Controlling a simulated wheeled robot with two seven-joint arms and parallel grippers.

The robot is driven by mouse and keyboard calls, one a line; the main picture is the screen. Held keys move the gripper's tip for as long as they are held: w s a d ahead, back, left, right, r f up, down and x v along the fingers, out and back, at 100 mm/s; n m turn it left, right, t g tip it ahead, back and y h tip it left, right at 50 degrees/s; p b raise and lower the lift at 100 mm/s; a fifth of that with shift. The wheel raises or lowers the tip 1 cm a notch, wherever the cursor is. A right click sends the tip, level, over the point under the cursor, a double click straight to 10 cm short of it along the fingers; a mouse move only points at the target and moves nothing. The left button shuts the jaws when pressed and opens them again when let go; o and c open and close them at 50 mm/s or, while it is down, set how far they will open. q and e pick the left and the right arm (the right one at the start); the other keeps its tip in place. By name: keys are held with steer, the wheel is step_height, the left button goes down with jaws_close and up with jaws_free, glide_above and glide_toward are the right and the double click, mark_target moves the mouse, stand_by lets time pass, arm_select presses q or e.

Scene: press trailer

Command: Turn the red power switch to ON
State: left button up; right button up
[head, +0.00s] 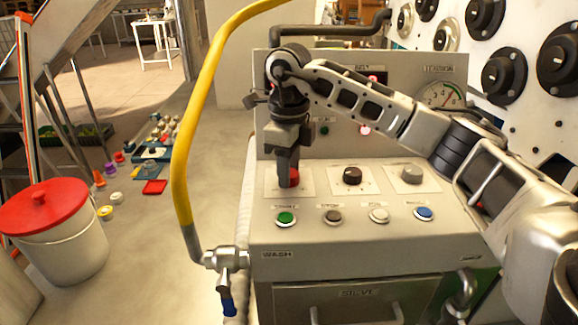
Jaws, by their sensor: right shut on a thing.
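The red power switch (293,176) is a round red knob on a white plate at the left of the console's sloped panel (322,238). My right arm reaches in from the right, and my right gripper (287,183) points down at the knob. Its fingers are shut on the knob and hide its left part. Which way the knob's mark points cannot be made out. My left gripper is not in view.
A dark knob (352,178) and a grey knob (412,175) sit to the right. Green (286,218), dark, white and blue (424,214) buttons line the front. A yellow hose (186,150) rises at the left, near a red-lidded bucket (58,255).

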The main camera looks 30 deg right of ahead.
steer(key=shift+r, duration=0.1)
steer(key=o, duration=1)
step_height(320, 180, up, 16)
steer(key=shift+f, duration=0.1)
stand_by(0.5)
